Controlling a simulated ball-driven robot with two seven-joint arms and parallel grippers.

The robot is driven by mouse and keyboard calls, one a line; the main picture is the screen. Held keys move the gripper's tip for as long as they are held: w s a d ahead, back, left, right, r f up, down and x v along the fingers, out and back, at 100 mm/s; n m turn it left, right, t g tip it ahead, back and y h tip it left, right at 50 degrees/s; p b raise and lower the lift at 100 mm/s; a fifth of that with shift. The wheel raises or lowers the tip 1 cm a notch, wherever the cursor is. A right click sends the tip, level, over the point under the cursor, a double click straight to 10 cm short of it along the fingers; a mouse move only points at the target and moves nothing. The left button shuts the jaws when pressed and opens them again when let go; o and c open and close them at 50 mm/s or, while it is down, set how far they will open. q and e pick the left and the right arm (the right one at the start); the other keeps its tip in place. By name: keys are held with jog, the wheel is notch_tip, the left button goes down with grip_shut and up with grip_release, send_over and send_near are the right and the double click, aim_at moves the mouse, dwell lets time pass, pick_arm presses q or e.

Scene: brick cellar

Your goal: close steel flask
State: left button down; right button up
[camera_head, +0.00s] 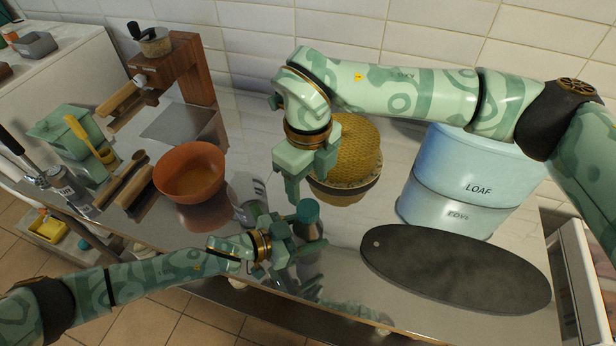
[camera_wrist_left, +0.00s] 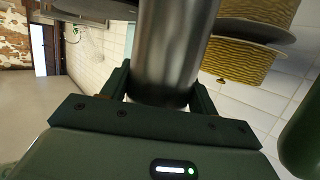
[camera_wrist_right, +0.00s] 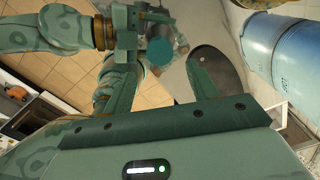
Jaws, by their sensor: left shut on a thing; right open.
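The steel flask stands about upright, with its teal cap (camera_head: 307,211) at the top; I cannot tell how tightly the cap sits. In the left wrist view the shiny steel flask body (camera_wrist_left: 172,48) is between the jaws of my left gripper (camera_head: 304,240), which is shut on it. My right gripper (camera_head: 307,186) is open and empty, pointing down, just above and beside the cap. In the right wrist view the teal cap (camera_wrist_right: 160,52) shows between its spread fingers, apart from them. The flask's lower part is largely hidden in the head view.
A blue loaf tin (camera_head: 470,182) and a dark oval board (camera_head: 455,268) are at right. A yellow woven dome (camera_head: 352,150) stands behind my right gripper. An orange bowl (camera_head: 190,173) and wooden press (camera_head: 180,70) are at left. A small can (camera_head: 250,190) stands near the flask.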

aim_at(308, 207)
jog(key=shift+f, duration=4)
jog(key=c, duration=1)
jog(key=o, duration=1.2)
jog(key=shift+c, duration=0.2)
